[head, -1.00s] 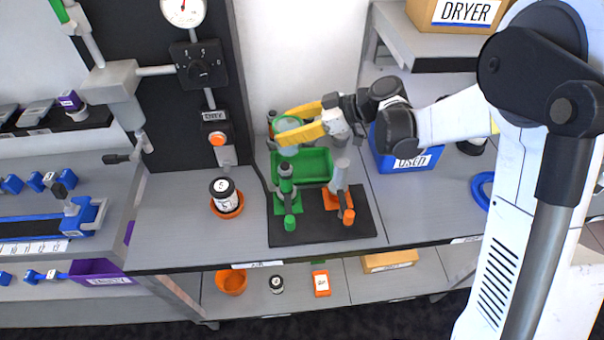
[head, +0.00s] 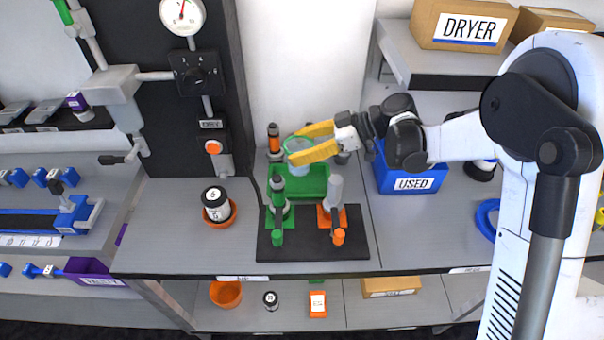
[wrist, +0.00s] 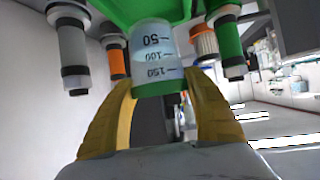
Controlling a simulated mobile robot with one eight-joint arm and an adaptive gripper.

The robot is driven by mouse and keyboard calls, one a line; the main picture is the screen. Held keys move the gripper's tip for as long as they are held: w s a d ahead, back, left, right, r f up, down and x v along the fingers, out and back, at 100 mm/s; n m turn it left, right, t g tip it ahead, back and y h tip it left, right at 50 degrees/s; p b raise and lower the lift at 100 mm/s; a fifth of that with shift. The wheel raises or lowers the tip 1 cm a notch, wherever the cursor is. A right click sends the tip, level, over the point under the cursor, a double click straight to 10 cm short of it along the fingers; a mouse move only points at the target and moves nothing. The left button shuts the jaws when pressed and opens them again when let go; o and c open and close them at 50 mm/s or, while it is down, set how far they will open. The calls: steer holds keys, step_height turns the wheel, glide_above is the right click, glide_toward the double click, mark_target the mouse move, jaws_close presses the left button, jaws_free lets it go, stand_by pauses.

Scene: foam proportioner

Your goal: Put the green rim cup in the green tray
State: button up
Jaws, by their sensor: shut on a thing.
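The green rim cup (head: 299,158) is clear with a green rim. My gripper (head: 312,143) has its yellow fingers shut around it. The wrist view also shows the cup (wrist: 152,55), with scale marks, between the fingers (wrist: 158,105). The green tray (head: 316,187) stands at the back of the black stand. A green surface, probably the tray, fills the top of the wrist view (wrist: 125,10).
Green (head: 278,190) and orange (head: 334,203) valve fittings stand in front of the tray. A blue USED bin (head: 412,180) is to the right, and a black-lidded jar (head: 216,204) to the left.

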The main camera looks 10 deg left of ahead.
mark_target(299, 167)
steer(key=shift+f+b, duration=1.2)
steer(key=shift+f, duration=2.2)
steer(key=o, duration=1.2)
steer(key=shift+r, duration=0.1)
steer(key=shift+d+r+p, duration=0.2)
steer(key=shift+p, duration=0.1)
steer(key=p+v, duration=0.2)
steer(key=v, duration=0.5)
steer(key=shift+d, duration=0.1)
